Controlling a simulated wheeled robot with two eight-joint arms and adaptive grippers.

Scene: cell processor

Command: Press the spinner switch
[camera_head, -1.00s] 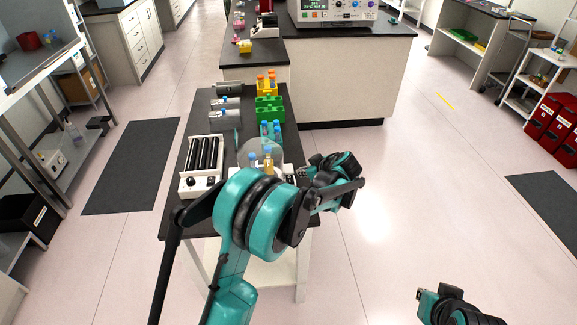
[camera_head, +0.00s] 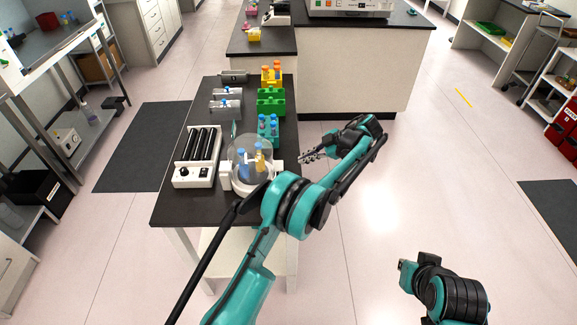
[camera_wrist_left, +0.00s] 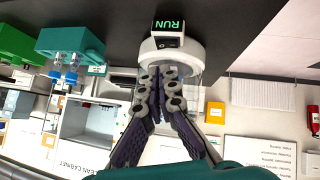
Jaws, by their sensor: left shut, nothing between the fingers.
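The spinner (camera_head: 240,184) stands at the right front of the black bench, with a clear dome and blue- and yellow-capped tubes inside. In the left wrist view its round white body (camera_wrist_left: 197,50) shows behind my fingers, beside a small box with a green RUN display (camera_wrist_left: 168,25).
A roller device (camera_head: 197,158) stands left of the spinner. Green (camera_head: 270,102) and yellow (camera_head: 271,78) tube racks stand behind it. A larger bench (camera_head: 350,75) lies beyond. The floor to the right is clear.

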